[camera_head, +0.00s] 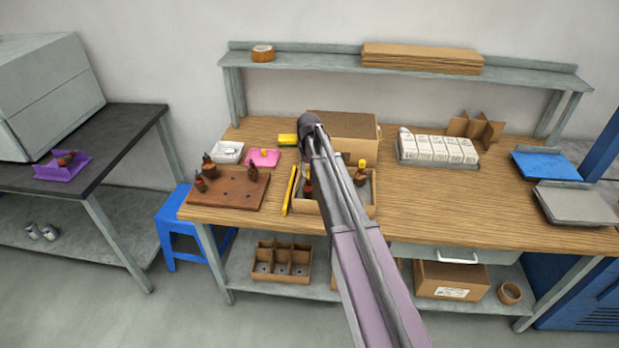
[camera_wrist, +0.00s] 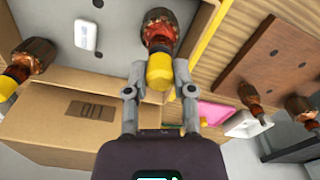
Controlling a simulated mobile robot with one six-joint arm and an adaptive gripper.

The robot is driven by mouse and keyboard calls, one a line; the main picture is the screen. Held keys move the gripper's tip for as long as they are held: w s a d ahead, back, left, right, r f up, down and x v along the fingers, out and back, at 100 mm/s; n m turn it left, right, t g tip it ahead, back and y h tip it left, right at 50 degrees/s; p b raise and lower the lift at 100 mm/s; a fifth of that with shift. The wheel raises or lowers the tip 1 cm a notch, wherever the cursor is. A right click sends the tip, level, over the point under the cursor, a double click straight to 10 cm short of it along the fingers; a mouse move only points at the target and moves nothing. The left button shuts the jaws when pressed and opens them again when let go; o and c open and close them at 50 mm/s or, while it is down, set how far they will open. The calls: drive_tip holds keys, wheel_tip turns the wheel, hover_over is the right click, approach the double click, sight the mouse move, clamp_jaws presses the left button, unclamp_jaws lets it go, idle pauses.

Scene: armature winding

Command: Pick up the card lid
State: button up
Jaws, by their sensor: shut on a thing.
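The brown card piece (camera_head: 350,124) at the back of the workbench, behind the open card box, looks like the card lid; my arm partly covers its left side. A brown card surface with a dark printed mark (camera_wrist: 60,112) shows at the lower left of the wrist view. My gripper (camera_wrist: 160,75) has its two fingers on either side of the yellow end of a copper-wound armature (camera_wrist: 160,38). They are shut on it. In the head view my gripper (camera_head: 310,122) is seen from behind and its fingertips are hard to make out.
The open card box (camera_head: 370,200) holds armatures. A yellow strip (camera_head: 290,190), a brown board with armatures (camera_head: 225,192), a pink tray (camera_head: 263,158) and a white tray (camera_head: 229,152) lie to the left. The bench's front right (camera_head: 450,215) is clear. A shelf (camera_head: 330,62) runs above.

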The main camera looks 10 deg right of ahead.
drive_tip(key=shift+f, duration=0.4)
drive_tip(key=shift+f+b, duration=0.2)
drive_tip(key=shift+b, duration=0.15)
drive_tip(key=o, duration=0.7)
wheel_tip(320, 180, up, 14)
drive_tip(key=p, duration=1.4)
drive_tip(key=shift+f, duration=0.1)
idle(0.5)
drive_tip(key=s, duration=2.9)
drive_tip(key=shift+s, duration=0.15)
